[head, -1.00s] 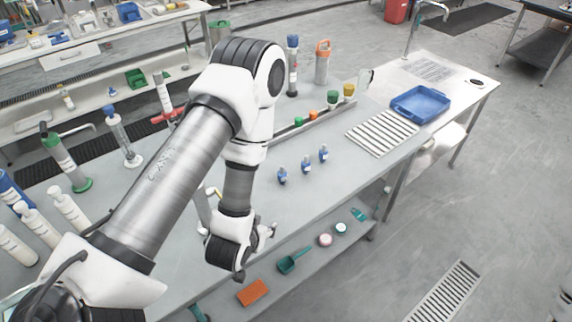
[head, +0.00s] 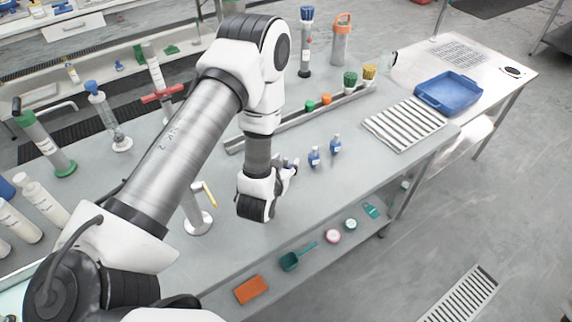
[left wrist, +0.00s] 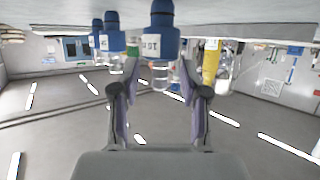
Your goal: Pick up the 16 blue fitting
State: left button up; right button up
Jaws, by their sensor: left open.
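Several small fittings with blue bodies and pale stems stand in a slanting row on the grey bench. The nearest blue fitting (left wrist: 161,42) is largest in the left wrist view, which looks upside down; its white label is hard to read. In the head view it is partly hidden by my left gripper (head: 287,173). The middle fitting (head: 314,157) and the far fitting (head: 335,145) stand apart to the right. In the left wrist view my left gripper (left wrist: 159,92) is open, its fingers either side of the nearest fitting's stem; contact is unclear. My right gripper is not in view.
A metal rail (head: 300,122) with coloured caps lies behind the row. A white slatted rack (head: 405,125) and a blue tray (head: 448,92) are to the right. A white stand with a yellow arm (head: 198,218) is left of my gripper. Bench is clear in front.

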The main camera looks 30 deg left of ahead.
pick_arm(q)
jog(key=shift+w+a+f, duration=0.15)
jog(key=shift+w+f, duration=0.1)
jog(key=shift+w, duration=0.25)
jog(key=shift+s, duration=0.15)
grip_shut()
jog(key=shift+r, duration=0.1)
